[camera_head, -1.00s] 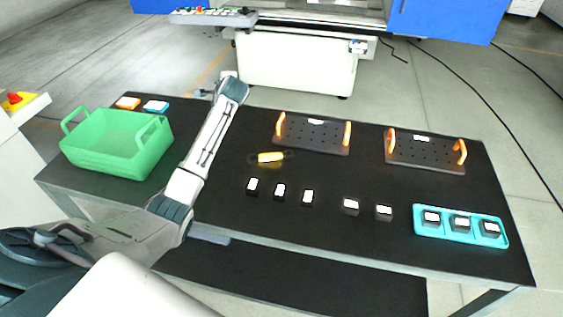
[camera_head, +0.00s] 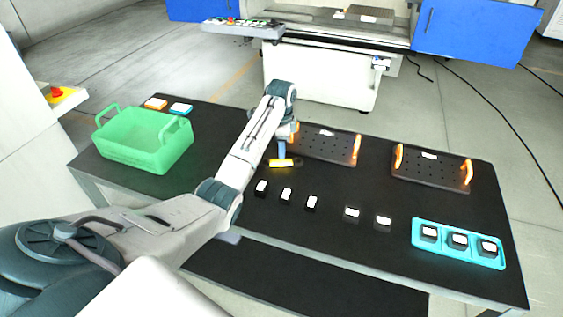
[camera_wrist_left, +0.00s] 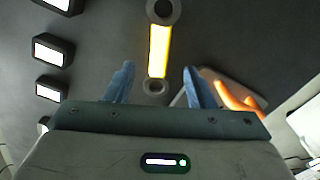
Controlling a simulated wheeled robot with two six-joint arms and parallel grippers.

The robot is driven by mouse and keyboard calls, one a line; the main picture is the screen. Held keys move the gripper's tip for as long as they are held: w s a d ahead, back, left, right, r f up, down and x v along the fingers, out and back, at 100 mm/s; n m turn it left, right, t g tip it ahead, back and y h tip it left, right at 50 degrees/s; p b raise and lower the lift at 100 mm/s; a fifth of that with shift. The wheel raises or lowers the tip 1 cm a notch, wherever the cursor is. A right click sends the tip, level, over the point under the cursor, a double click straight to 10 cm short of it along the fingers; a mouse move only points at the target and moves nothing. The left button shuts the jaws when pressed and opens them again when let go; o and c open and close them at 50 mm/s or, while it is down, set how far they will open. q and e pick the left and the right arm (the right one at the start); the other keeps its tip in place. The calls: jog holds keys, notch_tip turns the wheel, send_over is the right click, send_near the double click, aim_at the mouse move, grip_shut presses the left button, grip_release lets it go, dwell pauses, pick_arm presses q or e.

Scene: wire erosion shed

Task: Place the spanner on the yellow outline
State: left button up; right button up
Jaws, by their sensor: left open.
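The spanner (camera_head: 287,163), with a yellow handle and dark ring ends, lies on the black table and is partly hidden by my left gripper (camera_head: 281,158) in the head view. In the left wrist view the spanner (camera_wrist_left: 159,50) runs lengthwise, with one ring near the top edge and the other between the blue fingers. My left gripper (camera_wrist_left: 158,78) is open there, a finger on each side of the near ring, and holds nothing. I cannot tell its exact height above the table. I see no yellow outline in either view. My right gripper is not in view.
A green basket (camera_head: 128,152) stands at the left of the table. Two dark perforated plates with orange handles (camera_head: 330,147) (camera_head: 430,172) lie at the back. Several small dark blocks (camera_head: 286,195) stand in front, and a blue tray (camera_head: 420,262) holds more at the right.

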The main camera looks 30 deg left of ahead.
aim_at(281, 161)
pick_arm(q)
jog(key=shift+s+d+f+p, duration=0.1)
jog(key=shift+f+p, duration=0.45)
jog(key=shift+f, duration=0.05)
notch_tip(281, 161, down, 4)
jog(key=shift+r+p, duration=0.15)
jog(key=shift+p, duration=0.5)
jog(key=shift+f, duration=0.3)
grip_shut()
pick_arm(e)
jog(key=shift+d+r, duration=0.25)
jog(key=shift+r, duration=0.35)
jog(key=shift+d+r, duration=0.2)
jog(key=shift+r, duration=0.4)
pick_arm(q)
jog(key=shift+r, duration=0.1)
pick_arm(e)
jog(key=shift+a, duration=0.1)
pick_arm(q)
jog(key=shift+r, duration=0.1)
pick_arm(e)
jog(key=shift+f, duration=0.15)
